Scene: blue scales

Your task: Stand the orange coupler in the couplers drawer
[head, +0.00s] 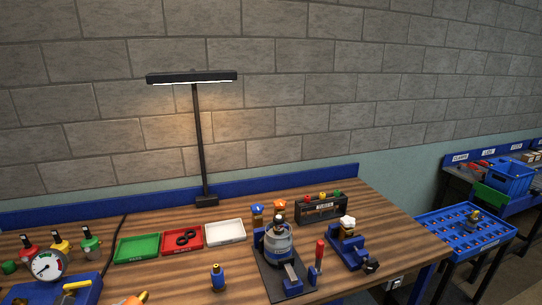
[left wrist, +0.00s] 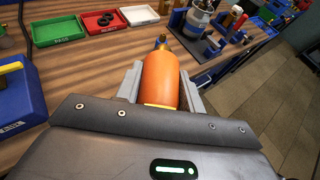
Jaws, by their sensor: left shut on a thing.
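The orange coupler (left wrist: 160,80) is a smooth orange cylinder with a yellow band at its near end. My left gripper (left wrist: 160,88) is shut on it, a grey finger on either side, over the wooden bench. In the head view an orange piece (head: 137,298), likely the same coupler, shows at the bottom edge. No drawer labelled for couplers can be made out; a blue tray with many pockets (head: 442,226) stands at the right, and its label is too small to read. My right gripper is not in view.
A small blue-and-yellow piece (head: 217,278) stands on the bench just beyond the coupler. Green (head: 137,248), red (head: 168,236) and white (head: 225,232) trays lie behind it. A fixture (head: 279,250) and a blue clamp (head: 348,248) stand to the right. A dial gauge (head: 48,264) is left.

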